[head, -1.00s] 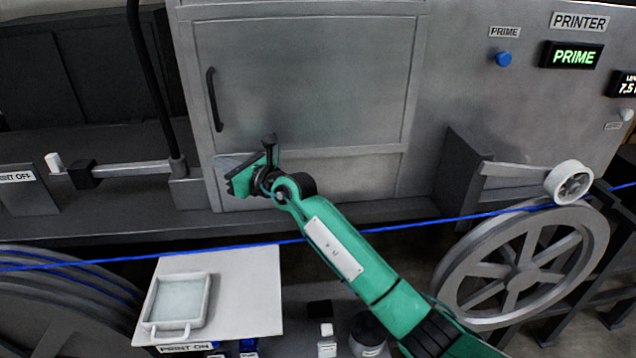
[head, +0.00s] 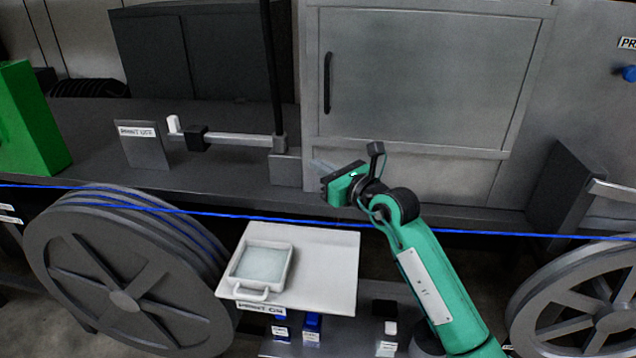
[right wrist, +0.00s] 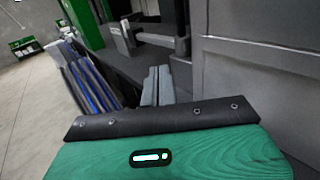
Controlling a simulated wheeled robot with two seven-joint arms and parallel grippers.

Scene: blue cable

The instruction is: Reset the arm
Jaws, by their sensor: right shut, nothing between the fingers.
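My green right arm reaches up from the lower right in the head view. Its gripper (head: 324,168) is in front of the lower part of the grey cabinet door, apart from the tray and clear of the blue cable's reel. In the right wrist view the two grey fingers (right wrist: 157,86) lie side by side, shut with nothing between them. The blue cable (head: 290,220) runs across the head view, passing behind my right arm. My left gripper is not in view.
A large reel (head: 125,275) with blue cable stands at left, another wheel (head: 590,310) at right. A white board (head: 335,265) holds a shallow tray (head: 290,268). The grey cabinet (head: 420,80) stands behind. A green block (head: 30,120) is at far left.

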